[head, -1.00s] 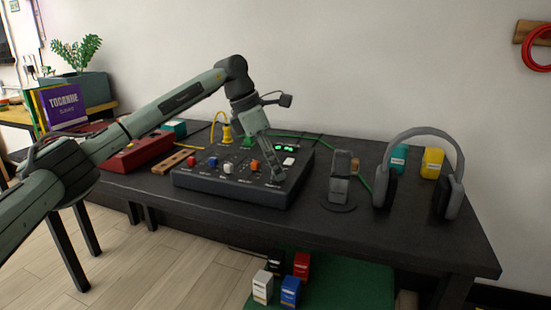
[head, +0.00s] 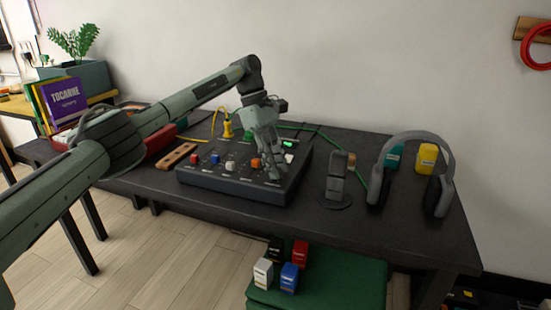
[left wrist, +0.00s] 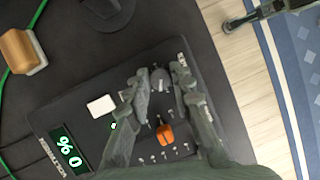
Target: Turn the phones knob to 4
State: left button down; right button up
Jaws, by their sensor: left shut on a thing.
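The dark mixer box (head: 225,187) lies on the black table with a row of coloured knobs along its front. My left gripper (head: 274,174) points down at the box's right front end. In the left wrist view its fingers (left wrist: 165,88) are shut on a grey knob (left wrist: 160,79), the end knob of the row, which I take to be the phones knob. The fingers hide part of it, and I cannot read its pointer or scale. The orange knob (left wrist: 165,134) is beside it.
A white button (left wrist: 101,106) is near the display. A microphone (head: 337,178) and headphones (head: 418,170) stand right of the box. Red, blue and white knobs are to its left. A wooden strip (head: 177,155) lies left of the box. Small boxes are on a green surface below the table.

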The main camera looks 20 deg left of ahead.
pick_arm(q)
jog(key=shift+w+d+r+m+g, duration=0.1)
jog(key=shift+r+m+g, duration=0.15)
jog(key=shift+m, duration=0.75)
jog(key=shift+f+m+g+y+p, duration=0.1)
jog(key=shift+m+g+y+p, duration=0.3)
jog(key=shift+m, duration=0.65)
jog(key=shift+f+m+g+y+p, duration=0.1)
jog(key=shift+m+g+y+p, duration=0.2)
jog(key=shift+m, duration=0.75)
pick_arm(e)
jog(key=shift+s+d+f, duration=0.1)
jog(key=shift+s+f, duration=0.25)
jog(key=shift+f, duration=0.45)
jog(key=shift+s+d+f, duration=0.1)
jog(key=shift+s+f, duration=0.3)
jog(key=shift+f, duration=0.4)
jog(key=shift+s+d+f, duration=0.1)
jog(key=shift+s+f, duration=0.25)
jog(key=shift+f, duration=0.45)
jog(key=shift+a+g, duration=0.1)
jog(key=shift+g, duration=0.2)
jog(key=shift+s+f, duration=0.1)
pick_arm(q)
jog(key=shift+m, duration=0.3)
pick_arm(e)
jog(key=shift+s+f, duration=0.2)
